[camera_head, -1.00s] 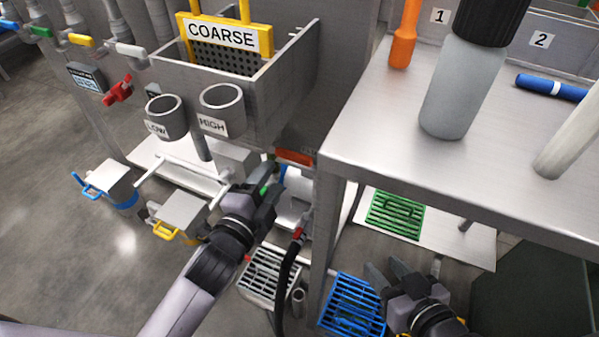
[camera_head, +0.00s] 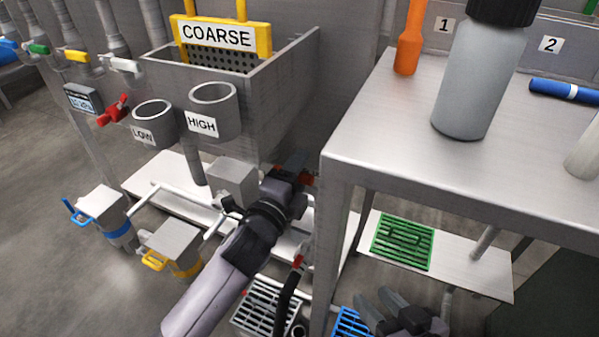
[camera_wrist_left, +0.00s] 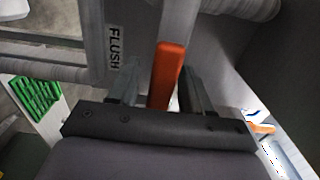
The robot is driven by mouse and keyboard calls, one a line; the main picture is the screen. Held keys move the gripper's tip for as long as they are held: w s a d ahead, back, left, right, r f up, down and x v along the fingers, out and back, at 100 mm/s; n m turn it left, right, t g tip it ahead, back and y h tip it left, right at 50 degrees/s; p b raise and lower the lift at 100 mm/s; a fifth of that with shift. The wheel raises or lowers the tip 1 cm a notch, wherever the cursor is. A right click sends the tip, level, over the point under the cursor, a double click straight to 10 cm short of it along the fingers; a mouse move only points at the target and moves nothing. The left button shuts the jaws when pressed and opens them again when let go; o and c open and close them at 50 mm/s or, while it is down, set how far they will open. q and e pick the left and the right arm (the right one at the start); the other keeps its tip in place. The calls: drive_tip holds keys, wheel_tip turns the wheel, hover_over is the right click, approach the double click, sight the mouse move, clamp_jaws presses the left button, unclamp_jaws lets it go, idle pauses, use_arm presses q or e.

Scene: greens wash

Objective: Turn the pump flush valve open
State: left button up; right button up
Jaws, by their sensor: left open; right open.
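The flush valve's orange-red handle (camera_wrist_left: 168,72) shows in the left wrist view, beside a FLUSH label (camera_wrist_left: 114,47) on grey metal. My left gripper (camera_wrist_left: 160,90) is open, with one finger on each side of the handle's near end. I cannot tell whether either finger touches it. In the head view my left gripper (camera_head: 295,165) is beside the grey tank and the table's corner, and hides most of the handle. My right gripper (camera_head: 376,299) is open and empty, low beneath the table at the bottom edge.
The steel table (camera_head: 375,130) stands just right of my left gripper and carries a grey bottle (camera_head: 478,85). LOW (camera_head: 153,122) and HIGH (camera_head: 213,112) cups hang on the tank (camera_head: 285,85). A green grate (camera_head: 403,241) lies on the lower shelf.

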use_arm(q)
drive_tip(key=shift+w+d, duration=0.1)
drive_tip(key=shift+w, duration=0.15)
use_arm(e)
drive_tip(key=shift+a, duration=0.1)
use_arm(q)
clamp_jaws()
use_arm(e)
drive_tip(key=shift+r, duration=0.1)
